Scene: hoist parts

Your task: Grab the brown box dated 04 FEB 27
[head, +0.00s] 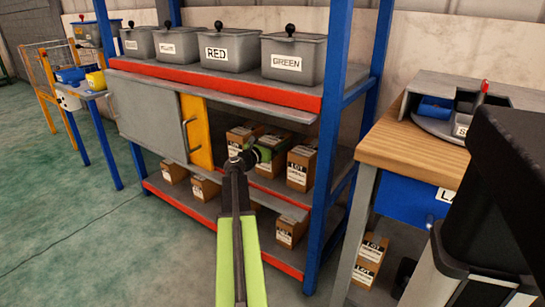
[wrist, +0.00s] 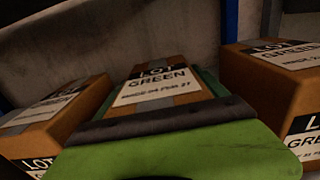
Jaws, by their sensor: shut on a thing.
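The brown box (wrist: 162,82) between my jaws has a white label reading LOT GREEN, with a date line that looks like 04 FEB 27; the last digit is blurred. My gripper (head: 262,152) is shut on this box inside the shelf's middle level. In the wrist view a green finger covers the box's near side, and part of the other finger shows behind it. In the head view my gripper partly hides the box (head: 273,139). I cannot tell whether it still touches the shelf.
Similar brown boxes stand close on the left (wrist: 55,110) and right (wrist: 268,85). A grey sliding door (head: 147,115) and yellow panel (head: 196,130) close off the shelf's left side. A blue post (head: 330,130) stands right. Lidded grey bins (head: 235,55) sit above.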

